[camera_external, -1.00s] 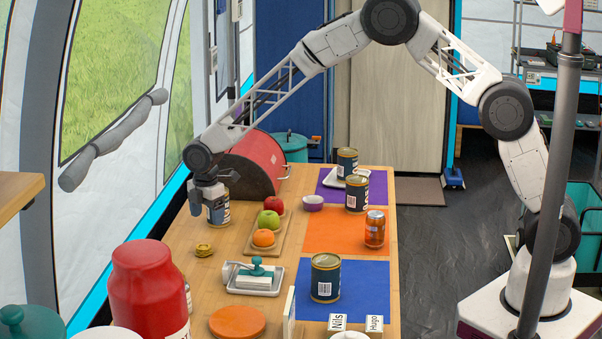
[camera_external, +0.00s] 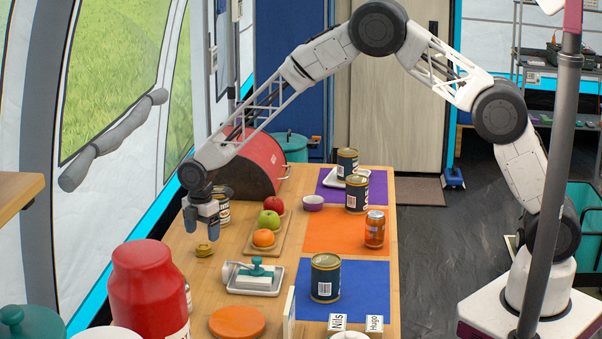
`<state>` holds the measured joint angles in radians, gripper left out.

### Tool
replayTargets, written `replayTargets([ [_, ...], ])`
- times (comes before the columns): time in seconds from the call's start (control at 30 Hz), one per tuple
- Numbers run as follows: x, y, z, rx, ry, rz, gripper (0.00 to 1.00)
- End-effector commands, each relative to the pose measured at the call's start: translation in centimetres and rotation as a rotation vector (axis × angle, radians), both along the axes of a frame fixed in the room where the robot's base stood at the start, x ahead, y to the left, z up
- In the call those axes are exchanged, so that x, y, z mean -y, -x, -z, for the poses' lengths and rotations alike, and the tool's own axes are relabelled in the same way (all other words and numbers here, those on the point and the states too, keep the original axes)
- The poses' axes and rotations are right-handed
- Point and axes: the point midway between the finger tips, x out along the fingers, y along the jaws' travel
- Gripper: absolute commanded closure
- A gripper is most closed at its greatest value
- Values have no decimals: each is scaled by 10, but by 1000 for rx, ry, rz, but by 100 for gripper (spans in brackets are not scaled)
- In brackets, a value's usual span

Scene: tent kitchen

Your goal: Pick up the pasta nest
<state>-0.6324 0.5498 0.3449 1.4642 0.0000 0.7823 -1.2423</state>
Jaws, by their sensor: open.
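The pasta nest (camera_external: 204,250) is a small yellow coil lying on the wooden table (camera_external: 190,285), left of the fruit board. My gripper (camera_external: 202,234) points down directly above the nest, its fingertips close over it. The fingers are apart with nothing held between them. Whether a fingertip touches the nest is too small to tell.
A can (camera_external: 222,204) stands just behind my gripper. A board (camera_external: 281,240) with two apples and an orange lies to the right. A tray with a teal-handled press (camera_external: 257,273) is in front right. A big red jar (camera_external: 147,292) stands nearer the camera.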

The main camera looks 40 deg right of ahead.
Motion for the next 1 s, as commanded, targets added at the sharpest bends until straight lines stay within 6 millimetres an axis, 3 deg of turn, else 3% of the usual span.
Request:
replayTargets([
  [0.4, 0, 0, 4, -1, 0, 0, 20],
  [0.8, 1, -2, 44, -2, 2, 0, 20],
  [1.0, 0, -2, 52, 0, 0, 0, 20],
])
